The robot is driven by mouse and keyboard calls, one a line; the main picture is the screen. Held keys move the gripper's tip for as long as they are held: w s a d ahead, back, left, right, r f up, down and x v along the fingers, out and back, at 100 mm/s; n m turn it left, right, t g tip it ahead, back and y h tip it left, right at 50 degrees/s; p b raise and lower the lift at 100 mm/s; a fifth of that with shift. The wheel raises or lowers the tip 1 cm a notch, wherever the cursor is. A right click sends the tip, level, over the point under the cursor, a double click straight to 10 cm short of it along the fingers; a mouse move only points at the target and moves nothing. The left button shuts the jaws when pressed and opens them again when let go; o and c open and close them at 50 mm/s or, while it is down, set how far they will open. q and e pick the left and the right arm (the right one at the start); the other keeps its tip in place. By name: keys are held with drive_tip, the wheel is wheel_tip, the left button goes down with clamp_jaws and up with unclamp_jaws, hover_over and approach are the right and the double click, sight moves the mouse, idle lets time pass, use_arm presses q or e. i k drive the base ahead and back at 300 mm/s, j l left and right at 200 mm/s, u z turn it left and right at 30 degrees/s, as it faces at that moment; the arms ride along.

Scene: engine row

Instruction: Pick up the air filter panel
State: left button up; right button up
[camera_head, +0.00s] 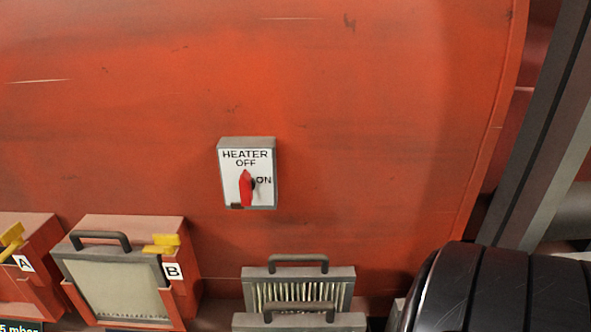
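Several grey-framed panels with dark top handles are in view. One panel (118,286) with a pale, fairly smooth face sits in the red housing marked B (184,290) at lower left. A second panel (262,292) with upright pleats stands at the bottom centre. A third panel (340,322) stands in front of it and hides its lower part. Only the top edge and handle of the third show; the rest is cut off by the frame. I cannot tell which of these is the air filter panel the task names. Neither of my grippers is in view.
A red housing marked A (40,275) with a yellow lever is at the left edge. Another yellow lever (163,243) is on housing B. A heater switch box (247,173) with a red knob is on the red wall. A black ribbed shape (505,295) fills the lower right.

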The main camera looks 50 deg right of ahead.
sight(335, 286)
drive_tip(key=z, duration=1.7)
